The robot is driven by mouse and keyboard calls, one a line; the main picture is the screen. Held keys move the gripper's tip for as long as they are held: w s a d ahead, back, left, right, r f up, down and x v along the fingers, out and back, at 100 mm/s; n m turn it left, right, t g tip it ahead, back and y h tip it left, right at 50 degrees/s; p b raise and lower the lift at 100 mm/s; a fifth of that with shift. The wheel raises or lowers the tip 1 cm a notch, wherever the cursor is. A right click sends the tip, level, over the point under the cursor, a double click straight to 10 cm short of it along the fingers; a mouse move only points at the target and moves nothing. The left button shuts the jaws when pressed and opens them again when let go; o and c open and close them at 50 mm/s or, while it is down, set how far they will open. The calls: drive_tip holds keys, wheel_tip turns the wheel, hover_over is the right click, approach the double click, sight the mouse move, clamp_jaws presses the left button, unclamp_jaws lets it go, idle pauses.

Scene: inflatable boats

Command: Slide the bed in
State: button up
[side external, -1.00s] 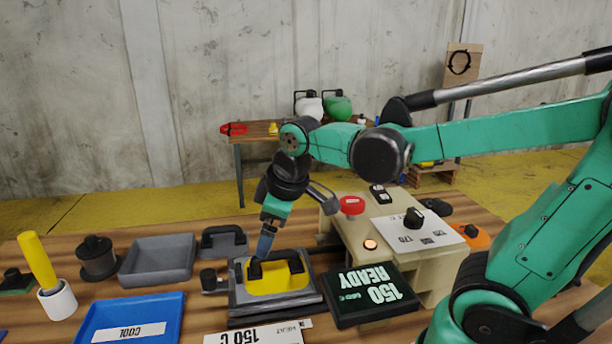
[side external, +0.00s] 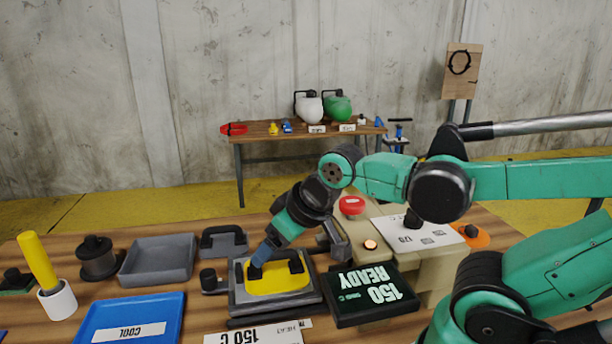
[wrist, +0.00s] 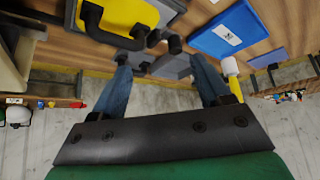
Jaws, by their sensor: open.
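The bed (side external: 236,301) is a grey sliding plate at the front of the beige press, carrying a yellow panel (side external: 285,285) with black handles. A black knob (side external: 208,277) on a grey bracket sticks out at its left. The yellow panel (wrist: 125,12) also shows at the top of the wrist view. My gripper (side external: 257,264) is tilted, with its fingertips over the left part of the yellow panel in the side view. In the wrist view my gripper (wrist: 158,62) has its blue fingers wide apart with nothing held. Contact with the handles or knob cannot be told.
The beige press (side external: 440,270) stands to the right, with a red button (side external: 352,205) and a dark "150 READY" display (side external: 372,295). A blue "COOL" tray (side external: 165,305), a grey tray (side external: 157,262) and a black spool (side external: 97,258) lie left. A white cup (side external: 57,300) holds a yellow stick.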

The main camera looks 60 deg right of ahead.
drive_tip(key=w+r+n+g, duration=0.1)
drive_tip(key=w+g, duration=0.1)
drive_tip(key=w, duration=0.3)
drive_tip(key=n+g, duration=0.3)
drive_tip(key=g, duration=0.2)
hover_over(208, 272)
wheel_tip(208, 272, down, 6)
drive_tip(key=shift+s+f, duration=0.15)
drive_tip(key=shift+f, duration=0.05)
drive_tip(key=shift+a+f, duration=0.1)
drive_tip(key=shift+f, duration=2.95)
clamp_jaws()
